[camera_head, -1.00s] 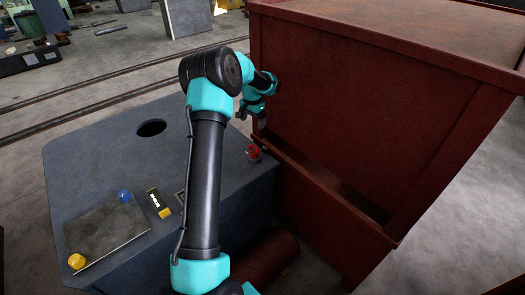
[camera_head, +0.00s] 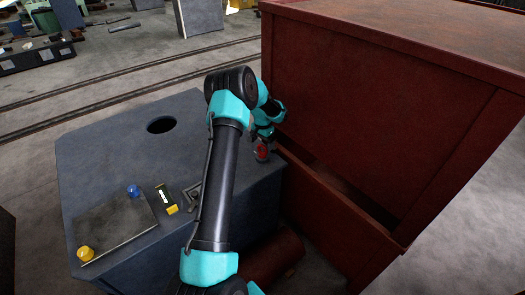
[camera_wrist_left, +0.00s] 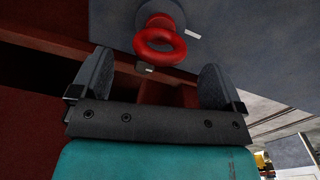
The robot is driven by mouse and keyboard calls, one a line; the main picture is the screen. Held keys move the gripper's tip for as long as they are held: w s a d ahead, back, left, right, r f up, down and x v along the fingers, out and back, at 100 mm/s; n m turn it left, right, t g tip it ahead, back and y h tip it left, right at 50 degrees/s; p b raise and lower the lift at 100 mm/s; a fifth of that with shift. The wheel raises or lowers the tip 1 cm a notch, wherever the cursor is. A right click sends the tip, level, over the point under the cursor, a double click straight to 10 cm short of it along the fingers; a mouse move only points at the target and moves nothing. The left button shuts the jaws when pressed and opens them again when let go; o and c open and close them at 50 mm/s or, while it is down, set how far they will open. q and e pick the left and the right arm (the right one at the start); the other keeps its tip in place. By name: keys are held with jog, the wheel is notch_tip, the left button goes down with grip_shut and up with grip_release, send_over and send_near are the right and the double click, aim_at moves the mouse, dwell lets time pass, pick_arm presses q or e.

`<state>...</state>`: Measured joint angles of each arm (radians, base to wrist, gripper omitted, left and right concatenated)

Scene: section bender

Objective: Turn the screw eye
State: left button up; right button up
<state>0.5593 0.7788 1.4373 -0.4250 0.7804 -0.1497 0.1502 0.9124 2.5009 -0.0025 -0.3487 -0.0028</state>
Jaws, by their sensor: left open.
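The screw eye is a red ring on a red shank, at the right end of the blue-grey bench. In the head view the screw eye (camera_head: 262,153) shows just below my left gripper (camera_head: 264,139), which partly covers it. In the left wrist view the screw eye (camera_wrist_left: 161,42) is straight ahead of my left gripper (camera_wrist_left: 157,66). The two dark fingers stand wide apart, and the ring shows between and just beyond their tips, not gripped. My right gripper is in neither view.
A tall dark-red cabinet (camera_head: 370,120) stands close to the right of the bench (camera_head: 110,150). On the bench are a round hole (camera_head: 161,125), a metal plate (camera_head: 117,225), a blue knob (camera_head: 133,191), a yellow knob (camera_head: 85,254) and a small yellow-ended block (camera_head: 166,199).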

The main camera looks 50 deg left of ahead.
aim_at(263, 149)
pick_arm(q)
jog(key=shift+f, duration=2.7)
jog(key=shift+c, duration=0.2)
jog(key=c, duration=0.9)
jog(key=shift+m, duration=1.2)
jog(key=o, duration=0.9)
jog(key=shift+o, duration=0.2)
jog(key=shift+r, duration=0.15)
notch_tip(263, 149, up, 17)
